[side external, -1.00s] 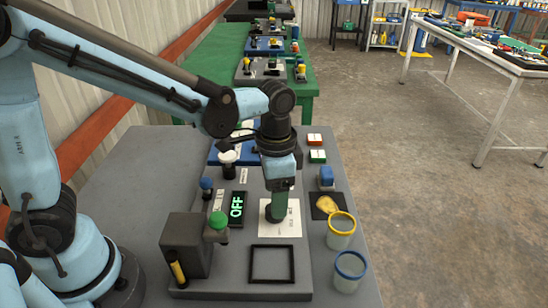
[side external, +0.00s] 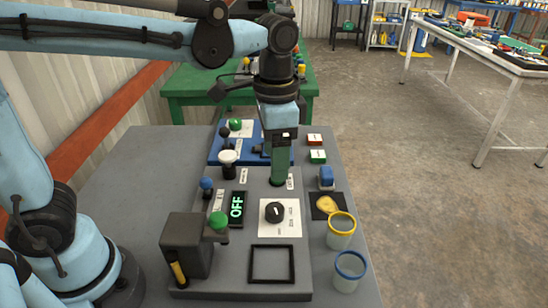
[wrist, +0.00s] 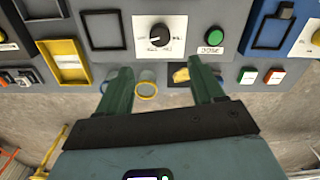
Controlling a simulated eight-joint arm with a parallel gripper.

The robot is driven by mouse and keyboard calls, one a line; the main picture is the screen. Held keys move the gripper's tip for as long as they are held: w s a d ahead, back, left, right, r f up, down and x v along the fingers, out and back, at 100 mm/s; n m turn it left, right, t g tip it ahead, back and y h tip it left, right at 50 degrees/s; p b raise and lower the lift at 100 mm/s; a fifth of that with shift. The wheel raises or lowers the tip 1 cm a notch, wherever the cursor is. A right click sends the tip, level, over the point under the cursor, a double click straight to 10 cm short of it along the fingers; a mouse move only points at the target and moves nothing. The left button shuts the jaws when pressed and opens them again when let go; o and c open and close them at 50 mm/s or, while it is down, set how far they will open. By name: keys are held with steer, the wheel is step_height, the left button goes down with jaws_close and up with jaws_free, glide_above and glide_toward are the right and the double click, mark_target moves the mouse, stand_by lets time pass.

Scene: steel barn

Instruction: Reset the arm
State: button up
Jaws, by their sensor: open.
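My gripper (side external: 279,182) hangs pointing down above the grey panel (side external: 210,284), just behind the dial in the side view. In the wrist view its two green fingers (wrist: 160,66) are spread apart with nothing between them. The black dial (side external: 274,212) sits on a white plate, uncovered and clear of the fingers; it also shows in the wrist view (wrist: 159,35). A green button (wrist: 215,37) beside a white label shows in the wrist view; the gripper seems to hide it in the side view. The display (side external: 237,207) reads OFF.
A dark block with a green knob (side external: 218,220) stands at the panel's front left. A yellow-rimmed cup (side external: 341,230) and a blue-rimmed cup (side external: 349,271) stand on the right. A blue panel (side external: 218,155) with knobs lies behind. A green table (side external: 190,90) stands farther back.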

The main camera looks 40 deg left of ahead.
steer(key=s+a+f+n+t, duration=0.1)
steer(key=s+a+n+t, duration=0.1)
steer(key=a, duration=0.3)
steer(key=s+a+f+n+t, duration=0.2)
steer(key=a+n+t, duration=0.3)
steer(key=shift+s+a, duration=0.15)
steer(key=shift+s, duration=0.2)
